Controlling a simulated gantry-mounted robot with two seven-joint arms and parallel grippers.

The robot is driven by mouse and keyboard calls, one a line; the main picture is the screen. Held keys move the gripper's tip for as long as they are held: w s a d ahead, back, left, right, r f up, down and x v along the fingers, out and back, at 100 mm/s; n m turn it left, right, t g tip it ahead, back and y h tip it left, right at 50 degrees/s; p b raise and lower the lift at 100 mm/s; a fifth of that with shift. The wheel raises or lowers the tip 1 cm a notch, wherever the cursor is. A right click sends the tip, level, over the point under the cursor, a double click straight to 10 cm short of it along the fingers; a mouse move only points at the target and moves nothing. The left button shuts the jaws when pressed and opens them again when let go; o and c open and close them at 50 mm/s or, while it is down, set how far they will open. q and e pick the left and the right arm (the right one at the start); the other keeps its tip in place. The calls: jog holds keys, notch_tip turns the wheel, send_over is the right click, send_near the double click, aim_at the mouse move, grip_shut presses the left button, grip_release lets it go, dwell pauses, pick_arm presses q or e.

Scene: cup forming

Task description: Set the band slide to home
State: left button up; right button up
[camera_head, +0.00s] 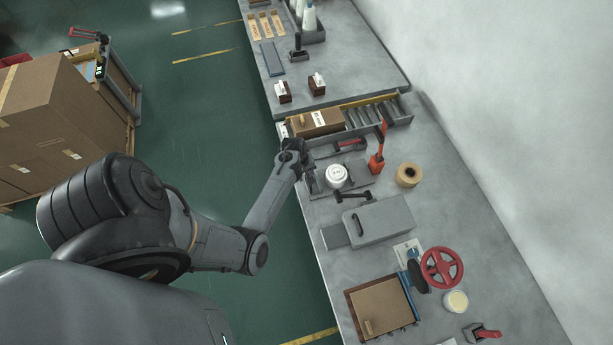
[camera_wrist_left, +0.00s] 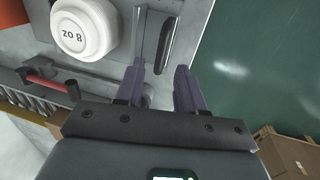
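My left gripper (camera_head: 296,152) is over the near edge of the bench, beside the cup-forming fixture. In the left wrist view its two purple fingers (camera_wrist_left: 161,88) are apart, with nothing seen between them. A grey strip with a long dark handle or slot (camera_wrist_left: 166,45) lies just beyond the fingertips; it may be the band slide, but I cannot tell its setting. Contact with it is not clear. A white round piece (camera_head: 336,175) marked "8 oz" sits on the grey fixture plate (camera_head: 354,182), and it also shows in the left wrist view (camera_wrist_left: 84,27). My right gripper is not in view.
A red upright lever (camera_head: 377,158) stands behind the white piece, with a tape roll (camera_head: 408,174) to its right. A cardboard box (camera_head: 318,122) sits by the rollers (camera_head: 375,115). A grey lidded unit (camera_head: 378,222) and red handwheel (camera_head: 441,267) stand nearer. The aisle floor is clear.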

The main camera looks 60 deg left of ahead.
pick_arm(q)
jog(key=shift+w+f, duration=0.25)
jog(key=shift+f, duration=1)
grip_shut()
